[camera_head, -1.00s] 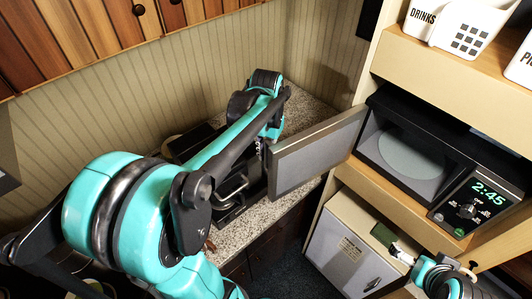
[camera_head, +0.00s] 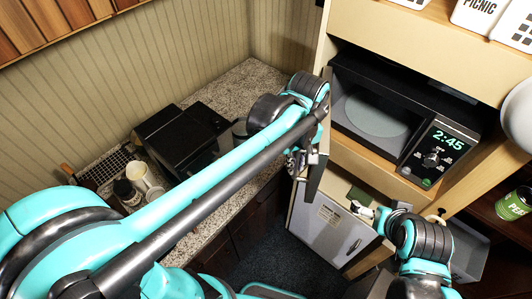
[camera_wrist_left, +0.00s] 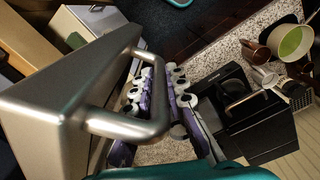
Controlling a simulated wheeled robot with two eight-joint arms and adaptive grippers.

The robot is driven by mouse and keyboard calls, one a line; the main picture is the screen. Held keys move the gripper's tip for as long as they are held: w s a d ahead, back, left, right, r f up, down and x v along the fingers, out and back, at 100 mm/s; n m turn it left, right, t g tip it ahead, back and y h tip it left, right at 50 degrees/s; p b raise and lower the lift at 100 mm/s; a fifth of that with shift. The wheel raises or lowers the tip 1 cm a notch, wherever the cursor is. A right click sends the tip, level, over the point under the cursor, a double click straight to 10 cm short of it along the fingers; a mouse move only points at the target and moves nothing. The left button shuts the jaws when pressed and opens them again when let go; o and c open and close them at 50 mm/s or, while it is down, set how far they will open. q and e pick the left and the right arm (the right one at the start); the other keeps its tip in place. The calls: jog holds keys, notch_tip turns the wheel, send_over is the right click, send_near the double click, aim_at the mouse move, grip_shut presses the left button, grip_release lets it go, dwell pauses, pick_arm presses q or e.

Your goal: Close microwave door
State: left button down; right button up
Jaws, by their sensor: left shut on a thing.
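The microwave (camera_head: 440,108) sits in a shelf bay at the right, with its dark cavity open to view. Its door (camera_head: 320,158) stands out from the left side, seen nearly edge-on in the head view. In the left wrist view the grey door (camera_wrist_left: 45,110) fills the left, with a metal loop handle (camera_wrist_left: 130,127). My left gripper (camera_head: 300,160) is at the door's outer face, shut on the handle; its fingers (camera_wrist_left: 165,100) show beside and through the loop. My right gripper (camera_head: 360,210) is low, below the microwave; its jaw state is unclear.
A small white fridge (camera_head: 330,228) stands under the microwave shelf. The granite counter (camera_head: 240,85) holds a black appliance (camera_head: 180,135) and cups (camera_head: 140,178). A green can (camera_head: 512,205) sits on a shelf at the right.

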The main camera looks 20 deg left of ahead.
pick_arm(q)
jog(key=w+d+n+b, duration=0.1)
jog(key=w+d+n, duration=0.2)
jog(key=d, duration=0.6)
jog(key=w+d+n+b, duration=0.15)
jog(key=d+n, duration=0.25)
jog(key=d, duration=0.6)
jog(key=w+d+n+p, duration=0.3)
jog(key=w+d+n, duration=0.2)
jog(key=w+d, duration=0.5)
jog(key=shift+w, duration=0.65)
jog(key=c, duration=1.5)
grip_release()
jog(key=shift+s+a, duration=0.1)
jog(key=shift+c, duration=0.2)
